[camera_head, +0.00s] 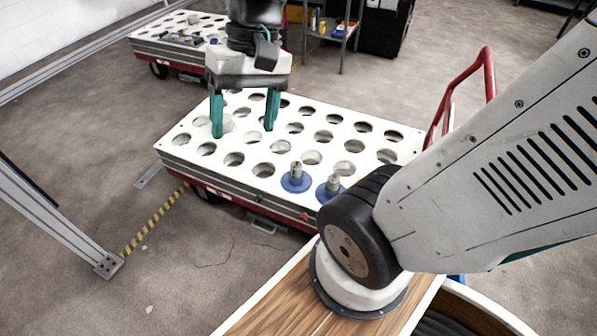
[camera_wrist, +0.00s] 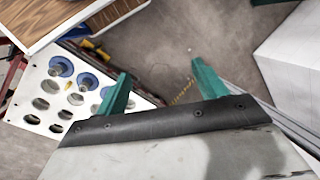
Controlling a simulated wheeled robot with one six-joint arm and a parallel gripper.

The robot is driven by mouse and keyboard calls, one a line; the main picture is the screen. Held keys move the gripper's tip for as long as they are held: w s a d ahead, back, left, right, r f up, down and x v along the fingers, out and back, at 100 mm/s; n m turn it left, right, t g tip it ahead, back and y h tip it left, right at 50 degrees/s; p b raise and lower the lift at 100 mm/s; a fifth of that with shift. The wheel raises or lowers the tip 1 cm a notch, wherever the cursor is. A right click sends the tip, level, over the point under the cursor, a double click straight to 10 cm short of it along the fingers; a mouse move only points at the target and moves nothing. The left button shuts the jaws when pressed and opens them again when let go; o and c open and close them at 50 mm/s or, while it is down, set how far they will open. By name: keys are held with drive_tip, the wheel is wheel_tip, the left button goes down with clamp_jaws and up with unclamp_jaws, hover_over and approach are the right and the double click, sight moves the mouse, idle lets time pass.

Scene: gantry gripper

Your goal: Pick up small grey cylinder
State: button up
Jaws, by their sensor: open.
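Two small grey cylinders (camera_head: 297,170) (camera_head: 334,181) stand upright on blue round bases (camera_head: 295,185) at the front edge of the white cart top with round holes (camera_head: 185,133). The blue bases also show at the left of the wrist view (camera_wrist: 61,66), where the cylinders are small and hard to make out. My gripper (camera_head: 244,115) points down over the left part of the cart top, behind and left of the cylinders. Its two green fingers are spread apart, and the wrist view shows nothing held between them (camera_wrist: 162,88). My arm may hide part of the cart's right front.
A wood-topped surface (camera_head: 285,305) lies in front of the cart. A red handle (camera_head: 487,75) rises at the cart's right. A second holed cart (camera_head: 150,40) stands behind left. A metal frame leg (camera_head: 70,225) stands at the left. Grey floor is clear at the front left.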

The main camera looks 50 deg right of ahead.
drive_tip(key=w+f+m+y, duration=0.4)
drive_tip(key=w, duration=0.5)
drive_tip(key=w+d+f+m+t+y, duration=0.4)
drive_tip(key=w+d+f+m, duration=0.35)
drive_tip(key=w, duration=0.35)
drive_tip(key=m+t+h, duration=0.8)
drive_tip(key=m+t, duration=0.2)
drive_tip(key=m, duration=0.8)
hover_over(301, 168)
drive_tip(key=w+a, duration=0.2)
drive_tip(key=a, duration=0.1)
drive_tip(key=shift+n, duration=0.25)
drive_tip(key=f, duration=3.4)
drive_tip(key=shift+d+f, duration=0.15)
drive_tip(key=shift+d, duration=0.05)
drive_tip(key=s+d+f+m+h, duration=0.1)
drive_tip(key=f, duration=0.2)
drive_tip(key=s+d+f+m+h, duration=0.1)
drive_tip(key=s+f, duration=0.1)
drive_tip(key=f, duration=0.1)
drive_tip(key=s+d+f+m, duration=0.1)
drive_tip(key=f, duration=0.1)
drive_tip(key=shift+s+f+m+h, duration=0.3)
drive_tip(key=shift+s+f+h, duration=0.1)
drive_tip(key=shift+w+f, duration=0.1)
drive_tip(key=shift+f, duration=0.1)
drive_tip(key=x, duration=0.7)
drive_tip(key=shift+w+a+f, duration=0.1)
drive_tip(key=shift+f, duration=0.1)
